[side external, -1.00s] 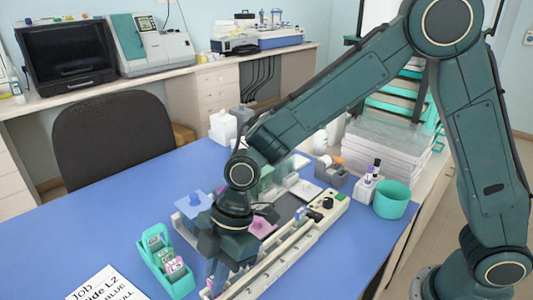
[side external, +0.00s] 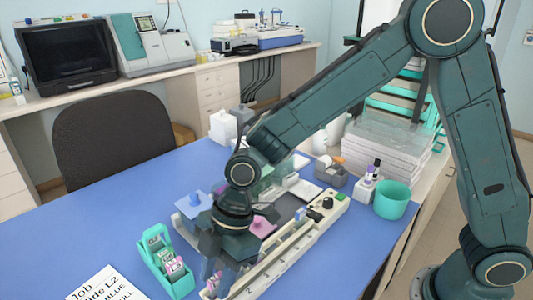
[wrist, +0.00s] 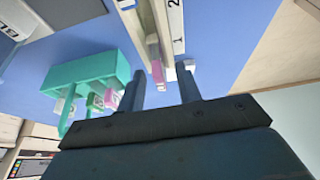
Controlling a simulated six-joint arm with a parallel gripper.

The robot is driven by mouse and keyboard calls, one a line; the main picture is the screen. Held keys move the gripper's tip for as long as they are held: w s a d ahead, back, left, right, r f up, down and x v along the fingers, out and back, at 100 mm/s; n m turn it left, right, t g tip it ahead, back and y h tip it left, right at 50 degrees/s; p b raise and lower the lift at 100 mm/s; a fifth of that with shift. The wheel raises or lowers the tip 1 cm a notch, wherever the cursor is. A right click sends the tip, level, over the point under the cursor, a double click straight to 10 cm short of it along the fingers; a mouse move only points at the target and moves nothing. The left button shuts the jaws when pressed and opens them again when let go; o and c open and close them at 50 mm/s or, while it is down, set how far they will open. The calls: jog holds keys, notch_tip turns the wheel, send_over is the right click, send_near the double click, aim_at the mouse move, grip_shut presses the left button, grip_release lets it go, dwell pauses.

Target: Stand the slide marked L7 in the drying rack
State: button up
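My gripper (wrist: 160,68) is open, its two fingers apart. A pink-ended slide (wrist: 155,76) stands between and beyond the fingertips in the wrist view, at the end of the white numbered rail (wrist: 179,22). A gap shows between it and each finger. A teal slide rack (wrist: 85,68) holding several slides with green, pink and white ends is to the left of the fingers. In the side view this rack (side external: 147,262) stands on the blue table, left of my gripper (side external: 213,280), whose fingertips are partly hidden. I cannot read L7 on any slide.
The white staining station (side external: 292,240) lies beside and behind my gripper. A printed job card (side external: 97,285) lies at the front left. A teal cup (side external: 391,199) and a small bottle holder (side external: 367,188) stand at the right. The blue table's left side is clear.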

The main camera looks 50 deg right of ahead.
jog(key=v, duration=1.3)
jog(key=shift+r, duration=0.2)
jog(key=shift+d, duration=0.2)
jog(key=s+d+r+m+t+h, duration=0.1)
jog(key=s+d+r+m+t, duration=0.1)
jog(key=s+d+r+m, duration=0.3)
jog(key=s+d+m+t+h, duration=0.1)
jog(key=d+m, duration=0.2)
jog(key=d, duration=0.4)
jog(key=s+d+m+t+h, duration=0.2)
jog(key=s+d+m, duration=0.8)
jog(key=d, duration=0.1)
jog(key=shift+s+d+f+t, duration=0.15)
jog(key=shift+s+f+t, duration=0.15)
jog(key=shift+s+f, duration=0.05)
